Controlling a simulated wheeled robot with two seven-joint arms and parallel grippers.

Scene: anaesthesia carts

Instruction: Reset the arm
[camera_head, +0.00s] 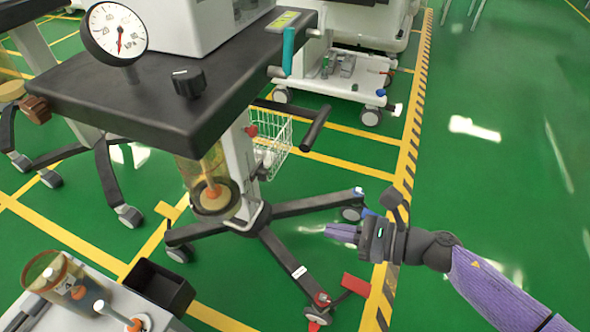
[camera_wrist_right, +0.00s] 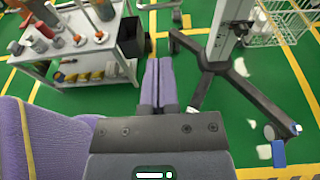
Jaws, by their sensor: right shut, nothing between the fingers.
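My right gripper (camera_head: 342,232) is in the lower right of the head view, at the end of my purple arm coming in from the right. Its fingers are together and hold nothing. They point left, above the green floor and near the wheeled base (camera_head: 262,218) of the cart. In the right wrist view the two purple fingers of the right gripper (camera_wrist_right: 159,82) lie side by side, shut and empty. My left gripper is in neither view.
A cart with a black top (camera_head: 165,110) carries a round gauge (camera_head: 115,32) and a black knob (camera_head: 188,82). A white side table (camera_wrist_right: 60,72) with bottles and a black bin (camera_head: 158,285) stands at lower left. Open green floor (camera_head: 500,120) lies to the right.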

